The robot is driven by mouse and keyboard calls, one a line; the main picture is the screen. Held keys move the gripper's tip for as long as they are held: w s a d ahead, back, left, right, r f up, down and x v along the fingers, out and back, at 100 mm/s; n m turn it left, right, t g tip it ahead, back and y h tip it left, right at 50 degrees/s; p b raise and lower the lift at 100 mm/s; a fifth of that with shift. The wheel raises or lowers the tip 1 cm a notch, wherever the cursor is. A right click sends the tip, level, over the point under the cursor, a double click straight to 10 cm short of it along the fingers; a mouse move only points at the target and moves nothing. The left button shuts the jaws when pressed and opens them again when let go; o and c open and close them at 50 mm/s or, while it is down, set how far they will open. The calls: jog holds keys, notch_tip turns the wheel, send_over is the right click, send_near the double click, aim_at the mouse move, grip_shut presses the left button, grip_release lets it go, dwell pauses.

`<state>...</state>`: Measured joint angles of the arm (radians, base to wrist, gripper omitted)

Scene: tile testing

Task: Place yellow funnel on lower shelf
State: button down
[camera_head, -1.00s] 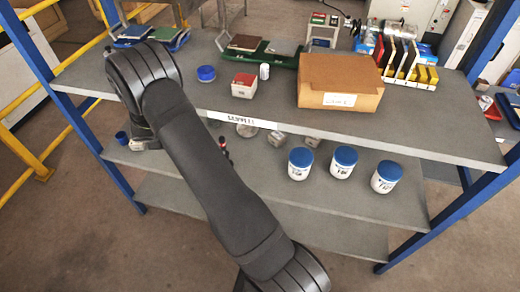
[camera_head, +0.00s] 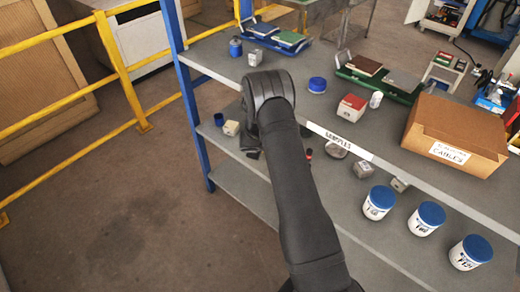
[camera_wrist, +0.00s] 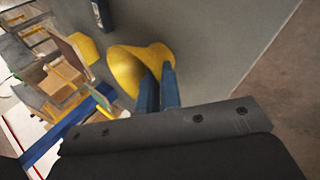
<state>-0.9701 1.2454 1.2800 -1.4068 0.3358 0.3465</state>
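The yellow funnel (camera_wrist: 126,68) shows in the wrist view, close beyond my fingertips, with a grey surface behind it. My gripper (camera_wrist: 160,78) has two blue fingers close together, overlapping the funnel's side and appearing shut on it; the exact contact is partly hidden. In the head view my arm reaches to the lower shelf (camera_head: 262,167) at its left part, and the fingers and funnel are hidden there. I cannot tell whether the funnel touches the shelf.
Three white jars with blue lids, one a jar (camera_head: 378,203), stand on the lower shelf at right. Grey blocks (camera_head: 363,169) and a small blue cup (camera_head: 219,119) are nearer my arm. The upper shelf (camera_head: 300,104) overhangs. Another yellow shape (camera_wrist: 83,47) lies beside the funnel.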

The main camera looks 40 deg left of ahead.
jog(key=shift+f, duration=0.35)
jog(key=shift+f, duration=0.1)
jog(key=c, duration=1.6)
grip_release()
jog(key=v, duration=1.2)
jog(key=x, duration=1.2)
jog(key=shift+w+f, duration=0.1)
jog(key=shift+r, duration=1.25)
